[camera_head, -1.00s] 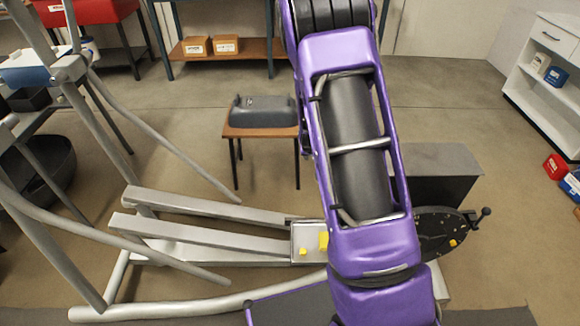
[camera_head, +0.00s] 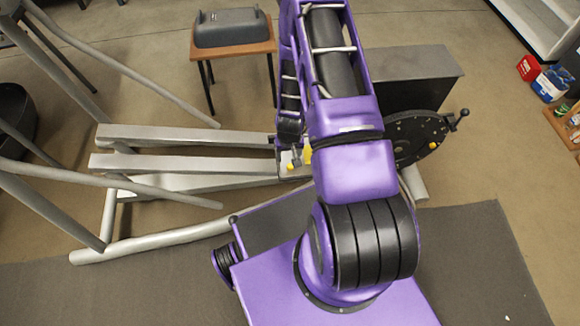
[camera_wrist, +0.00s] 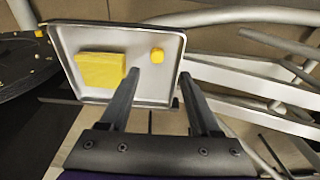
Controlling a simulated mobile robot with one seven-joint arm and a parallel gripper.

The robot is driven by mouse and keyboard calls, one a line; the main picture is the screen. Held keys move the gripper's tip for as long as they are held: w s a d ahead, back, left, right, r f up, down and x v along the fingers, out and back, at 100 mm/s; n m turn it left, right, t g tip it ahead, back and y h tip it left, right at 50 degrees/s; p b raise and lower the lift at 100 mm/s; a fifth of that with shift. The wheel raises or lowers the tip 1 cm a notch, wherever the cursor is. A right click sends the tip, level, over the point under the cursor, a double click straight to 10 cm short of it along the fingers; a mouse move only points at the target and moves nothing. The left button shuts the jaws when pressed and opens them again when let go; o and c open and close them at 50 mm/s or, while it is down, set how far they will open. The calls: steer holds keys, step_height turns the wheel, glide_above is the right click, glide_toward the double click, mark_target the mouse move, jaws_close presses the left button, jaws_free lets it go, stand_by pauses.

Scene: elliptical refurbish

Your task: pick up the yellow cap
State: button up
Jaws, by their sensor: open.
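A small yellow piece, apparently the yellow cap (camera_wrist: 157,55), lies in a shallow metal tray (camera_wrist: 166,92) beside a larger flat yellow block (camera_wrist: 100,69). My gripper (camera_wrist: 155,80) is open and empty. In the wrist view its fingertips overlap the tray's near part, with the cap beyond them and between their lines; the height gap is unclear. In the head view my gripper (camera_head: 296,160) is over the tray, which it mostly hides; the yellow block (camera_head: 307,156) shows in part. Another small yellow piece (camera_head: 433,145) sits on the dark disc.
The dark disc with a crank (camera_head: 420,140) stands right of the tray in the head view. Pale metal rails and bars (camera_head: 190,140) of the elliptical machine run to the left. A small wooden table (camera_head: 232,49) with a grey housing (camera_head: 230,27) stands behind.

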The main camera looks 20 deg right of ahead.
mark_target(290, 166)
steer(key=shift+w+d+f+b, duration=0.15)
steer(key=shift+d+f, duration=0.05)
steer(key=shift+f, duration=1.45)
steer(key=shift+w+d+f+b, duration=0.1)
steer(key=shift+d+f+b, duration=0.05)
steer(key=shift+f, duration=1.5)
jaws_close()
